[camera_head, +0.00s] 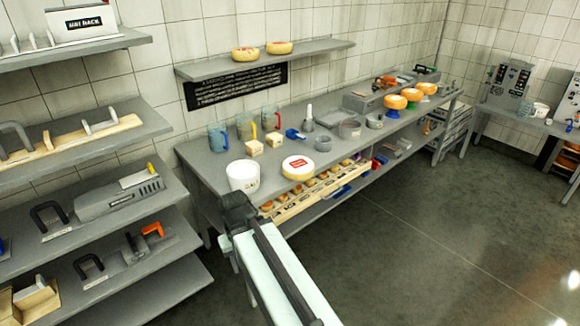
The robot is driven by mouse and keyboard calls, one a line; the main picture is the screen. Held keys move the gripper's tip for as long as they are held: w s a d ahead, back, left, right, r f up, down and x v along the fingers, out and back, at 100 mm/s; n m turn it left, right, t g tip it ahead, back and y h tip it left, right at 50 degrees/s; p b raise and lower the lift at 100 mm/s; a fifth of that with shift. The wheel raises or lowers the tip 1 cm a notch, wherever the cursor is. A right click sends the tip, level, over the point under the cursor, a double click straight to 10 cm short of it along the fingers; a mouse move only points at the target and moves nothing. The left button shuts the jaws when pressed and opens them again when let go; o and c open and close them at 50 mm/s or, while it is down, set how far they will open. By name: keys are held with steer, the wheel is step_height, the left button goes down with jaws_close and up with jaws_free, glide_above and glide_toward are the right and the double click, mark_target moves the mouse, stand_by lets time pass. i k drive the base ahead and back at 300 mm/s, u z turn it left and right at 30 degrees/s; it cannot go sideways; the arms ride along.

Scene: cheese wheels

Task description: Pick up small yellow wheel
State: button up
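A yellow cheese wheel (298,168) with a pale top and a red label lies near the front edge of the long grey table. Two smaller-looking yellow wheels, one on the left (245,54) and one on the right (279,48), lie on the wall shelf above. Several orange-yellow wheels (396,102) sit on coloured stands at the table's far right. I cannot tell which is the small yellow wheel. My arm reaches up from the bottom, and its dark end with my gripper (236,203) is before the table's front left, apart from every wheel. Its fingers cannot be made out.
On the long table (205,172), a white bucket (243,176) stands left of the labelled wheel, with jugs (218,136) and small cheese blocks (253,147) behind. A lower shelf holds a tray (318,190). Grey shelves (100,150) fill the left. Floor (440,240) at right is clear.

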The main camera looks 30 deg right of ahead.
mark_target(295, 168)
steer(key=i, duration=0.9)
steer(key=z, duration=0.05)
